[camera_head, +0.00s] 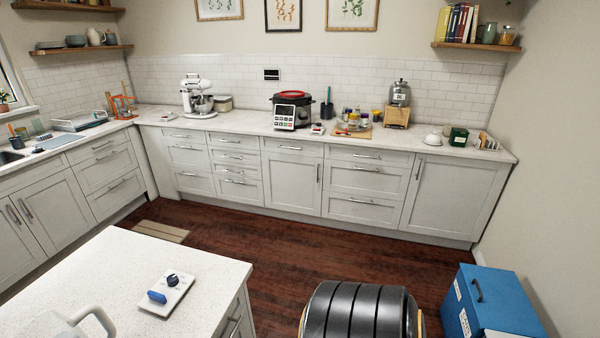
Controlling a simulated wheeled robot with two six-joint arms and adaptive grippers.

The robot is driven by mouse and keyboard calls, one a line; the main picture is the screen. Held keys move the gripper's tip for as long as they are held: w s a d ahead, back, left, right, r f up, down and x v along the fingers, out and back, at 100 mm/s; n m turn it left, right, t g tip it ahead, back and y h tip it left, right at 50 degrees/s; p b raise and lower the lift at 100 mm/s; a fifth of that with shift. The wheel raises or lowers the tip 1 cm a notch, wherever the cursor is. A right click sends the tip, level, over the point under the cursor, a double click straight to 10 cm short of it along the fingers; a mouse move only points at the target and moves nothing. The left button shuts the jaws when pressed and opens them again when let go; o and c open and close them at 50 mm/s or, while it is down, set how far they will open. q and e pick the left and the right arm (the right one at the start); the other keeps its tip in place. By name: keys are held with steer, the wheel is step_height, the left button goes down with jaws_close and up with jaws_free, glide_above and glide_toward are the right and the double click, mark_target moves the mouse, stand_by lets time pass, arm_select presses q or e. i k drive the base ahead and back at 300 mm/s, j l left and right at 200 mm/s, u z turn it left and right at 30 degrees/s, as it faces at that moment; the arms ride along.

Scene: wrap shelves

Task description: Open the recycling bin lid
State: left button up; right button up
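A blue box-shaped bin (507,303), which looks like the recycling bin, stands on the floor at the lower right, close to the right wall. Its flat blue top carries a dark handle (478,290) near the left edge. White labels show on its left side and at its near edge. The lid looks shut, and the inside of the bin is hidden. The bottom of the bin is cut off by the frame. Neither of my grippers is in view.
A black ribbed rounded object (350,312) stands left of the bin, cut off below. A white island (110,275) at lower left holds a small board with blue and black items. Counters with appliances line the back. Dark wood floor (310,250) between is clear.

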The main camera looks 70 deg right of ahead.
mark_target(500, 301)
steer(key=z, duration=4)
